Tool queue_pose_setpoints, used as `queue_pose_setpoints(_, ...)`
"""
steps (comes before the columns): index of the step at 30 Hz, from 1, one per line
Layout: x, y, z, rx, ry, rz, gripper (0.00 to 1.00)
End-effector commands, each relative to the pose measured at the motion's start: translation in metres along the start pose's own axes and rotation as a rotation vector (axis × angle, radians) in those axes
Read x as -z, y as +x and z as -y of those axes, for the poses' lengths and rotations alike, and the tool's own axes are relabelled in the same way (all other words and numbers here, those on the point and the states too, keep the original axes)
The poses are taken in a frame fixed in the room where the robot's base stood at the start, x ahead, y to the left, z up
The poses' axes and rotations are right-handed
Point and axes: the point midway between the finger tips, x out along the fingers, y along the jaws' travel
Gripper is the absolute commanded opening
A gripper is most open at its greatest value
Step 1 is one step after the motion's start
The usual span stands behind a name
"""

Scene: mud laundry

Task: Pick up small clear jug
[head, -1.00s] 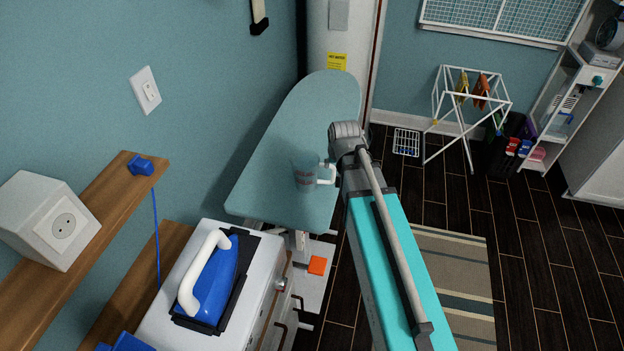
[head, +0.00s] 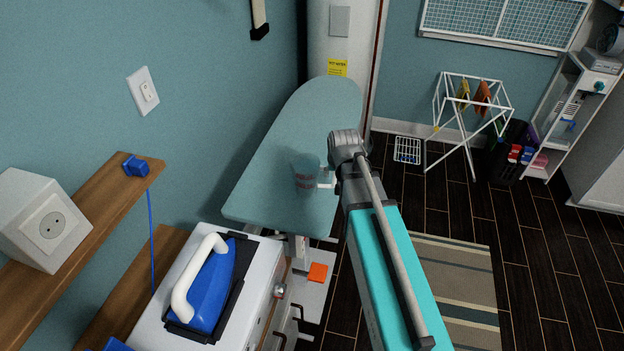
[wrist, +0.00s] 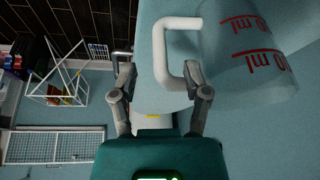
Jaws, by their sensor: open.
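The small clear jug (head: 305,178) stands on the ironing board (head: 285,130), with its white handle toward my arm on the right. In the wrist view the jug (wrist: 250,50) fills the upper right, with red "ml" markings on its clear wall. Its white handle (wrist: 160,55) reaches between the fingers of my open gripper (wrist: 158,72) in the picture. The right finger overlaps the handle's lower corner; I cannot tell whether they touch. In the head view my arm hides the gripper and part of the handle.
A blue iron (head: 212,285) rests on a white unit at the front. A wooden shelf (head: 75,228) with a white socket box (head: 40,225) runs along the left wall. A white drying rack (head: 470,110) stands at the back right. The board's far end is clear.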

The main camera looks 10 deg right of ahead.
Motion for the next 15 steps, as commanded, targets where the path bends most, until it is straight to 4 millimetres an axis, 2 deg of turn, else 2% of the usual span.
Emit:
queue_pose_setpoints(5, -0.001, 0.007, 0.000, 0.000, 0.000, 0.000, 0.61)
queue_pose_setpoints(15, -0.003, 0.034, 0.000, 0.000, 0.001, 0.000, 0.61)
